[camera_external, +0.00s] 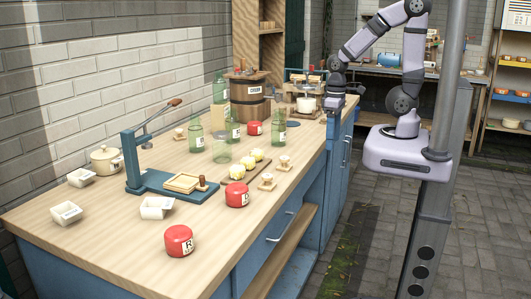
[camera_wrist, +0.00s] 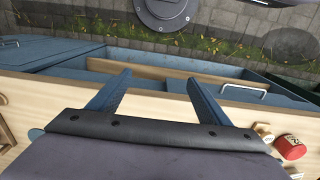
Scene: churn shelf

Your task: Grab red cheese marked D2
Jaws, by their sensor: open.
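Three red cheeses with white labels stand on the wooden counter in the external view. The front one (camera_external: 180,241) has a label starting with R. The middle one (camera_external: 237,194) stands near the front edge, and the far one (camera_external: 254,128) stands in front of the barrel; I cannot read their labels surely. My gripper (camera_external: 335,112) is at the counter's far right end, away from the cheeses. In the wrist view my gripper (camera_wrist: 158,80) is open with nothing between its fingers. One red cheese (camera_wrist: 290,147) shows at lower right there; I cannot tell which.
The counter (camera_external: 110,262) also holds a blue press (camera_external: 165,188), several green glass bottles (camera_external: 196,135), a board with yellow balls (camera_external: 246,168), white dishes (camera_external: 157,207), a cream pot (camera_external: 106,159) and a wooden barrel (camera_external: 247,95). The counter's front right corner is clear.

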